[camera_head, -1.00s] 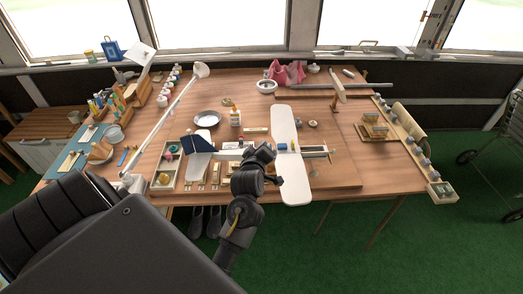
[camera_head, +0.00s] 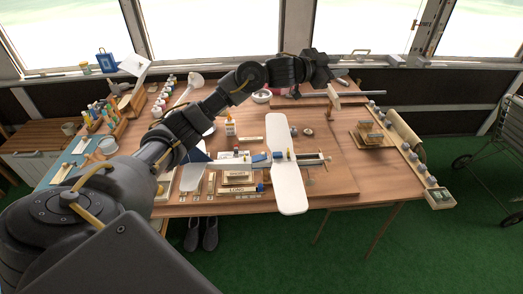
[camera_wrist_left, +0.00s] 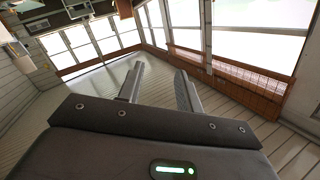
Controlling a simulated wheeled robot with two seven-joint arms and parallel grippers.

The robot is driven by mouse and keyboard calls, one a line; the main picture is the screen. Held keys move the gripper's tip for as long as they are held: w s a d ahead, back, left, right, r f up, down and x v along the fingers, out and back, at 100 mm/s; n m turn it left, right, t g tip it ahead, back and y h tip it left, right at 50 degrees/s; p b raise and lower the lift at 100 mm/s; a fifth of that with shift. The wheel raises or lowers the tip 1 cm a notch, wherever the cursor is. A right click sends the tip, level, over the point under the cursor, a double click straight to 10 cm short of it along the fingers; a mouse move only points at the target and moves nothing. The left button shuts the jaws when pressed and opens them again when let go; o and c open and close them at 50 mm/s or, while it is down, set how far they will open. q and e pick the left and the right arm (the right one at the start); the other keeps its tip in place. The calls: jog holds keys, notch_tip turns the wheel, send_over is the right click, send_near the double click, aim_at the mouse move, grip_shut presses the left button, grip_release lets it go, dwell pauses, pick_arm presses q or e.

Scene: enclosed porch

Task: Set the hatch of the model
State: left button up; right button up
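The model is an airplane lying on the wooden work table. Its long white wing (camera_head: 290,200) runs from back to front, and its narrow fuselage (camera_head: 309,159) crosses it. The blue and white tail (camera_head: 192,174) is partly hidden behind my left arm. Small blue and yellow parts show around the fuselage at the wing; I cannot tell which piece is the hatch. My left gripper (camera_head: 322,66) is raised over the back of the table, apart from the model. In the left wrist view its two fingers (camera_wrist_left: 160,76) are spread with nothing between them. My right gripper is not in view.
A wooden block stack (camera_head: 371,134) and a rail with several small pots (camera_head: 413,150) are at the right. The front right of the table is clear.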

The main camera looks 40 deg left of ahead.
pick_arm(q)
jog(key=a+f+g+y, duration=0.25)
jog(key=a+f, duration=0.35)
jog(key=a, duration=0.3)
jog(key=n+g+y, duration=0.2)
jog(key=g, duration=0.8)
send_over(263, 153)
jog(key=s+a, duration=0.4)
notch_tip(263, 153, down, 16)
jog(key=shift+h, duration=0.35)
jog(key=x, duration=1.1)
jog(key=shift+w+f+b, duration=0.1)
jog(key=shift+w+b, duration=0.2)
jog(key=shift+c, duration=0.4)
